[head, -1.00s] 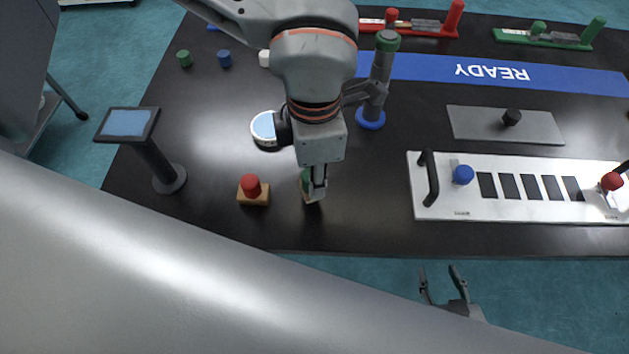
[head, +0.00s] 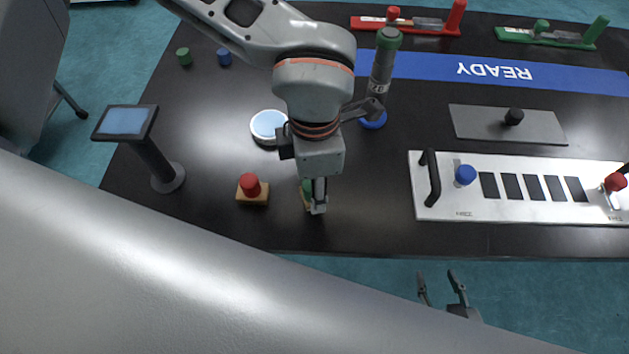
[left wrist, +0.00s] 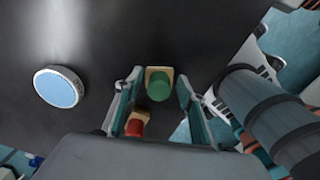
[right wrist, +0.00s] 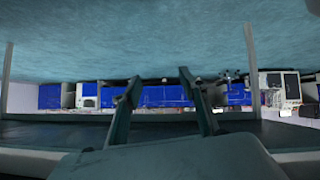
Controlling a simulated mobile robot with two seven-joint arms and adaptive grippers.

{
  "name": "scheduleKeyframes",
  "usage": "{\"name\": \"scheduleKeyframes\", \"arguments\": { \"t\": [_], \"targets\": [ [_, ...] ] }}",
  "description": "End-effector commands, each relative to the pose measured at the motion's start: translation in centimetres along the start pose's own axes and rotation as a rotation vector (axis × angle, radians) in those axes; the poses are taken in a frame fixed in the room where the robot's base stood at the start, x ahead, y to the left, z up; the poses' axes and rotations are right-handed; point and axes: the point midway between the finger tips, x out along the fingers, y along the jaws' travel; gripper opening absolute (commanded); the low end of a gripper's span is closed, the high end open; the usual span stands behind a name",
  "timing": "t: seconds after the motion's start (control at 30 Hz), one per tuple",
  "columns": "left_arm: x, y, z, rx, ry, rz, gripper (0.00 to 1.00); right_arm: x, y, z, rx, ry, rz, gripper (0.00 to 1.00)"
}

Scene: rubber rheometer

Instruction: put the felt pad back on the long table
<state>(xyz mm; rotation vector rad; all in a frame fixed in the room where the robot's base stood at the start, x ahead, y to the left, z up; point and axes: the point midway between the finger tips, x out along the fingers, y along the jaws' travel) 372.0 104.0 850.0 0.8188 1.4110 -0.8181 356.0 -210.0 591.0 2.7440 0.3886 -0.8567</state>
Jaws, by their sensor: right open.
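Two small tan blocks with knobs lie near the front edge of the long table (head: 230,232); I cannot tell for sure which is the felt pad. One has a green knob (head: 306,187), partly hidden behind my left gripper (head: 317,207). The other has a red knob (head: 250,187) and stands to its left. In the left wrist view, the green-knobbed block (left wrist: 159,85) lies between the open finger tips, with clear gaps on both sides. The red-knobbed block (left wrist: 137,124) is partly hidden by a finger. My right gripper (head: 438,275) is open and empty, off the table's front edge.
A round blue-topped dish (head: 268,125) lies behind the blocks. A screen on a post (head: 126,121) stands at left. A grey-green cylinder on a blue foot (head: 382,68) stands close to my left arm. A white panel with a black handle (head: 450,205) lies at right.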

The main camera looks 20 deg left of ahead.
Motion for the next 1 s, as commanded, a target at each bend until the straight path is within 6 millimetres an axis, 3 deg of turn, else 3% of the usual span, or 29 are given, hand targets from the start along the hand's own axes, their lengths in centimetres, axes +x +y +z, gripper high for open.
{"name": "scheduleKeyframes", "arguments": {
  "t": [0.23,0.7,1.0],
  "targets": [
    [-2.0,0.1,0.1,0.000,-0.004,0.003,0.39,0.1,0.3,-0.9,0.001,0.013,0.004,0.43],
    [-10.9,0.1,0.1,0.000,-0.002,0.002,0.39,-0.4,0.1,-1.0,0.010,0.007,-0.003,0.43],
    [-12.4,0.0,0.0,0.001,0.000,-0.001,0.39,-0.7,-0.4,-0.5,0.014,-0.002,-0.009,0.43]
  ]
}}
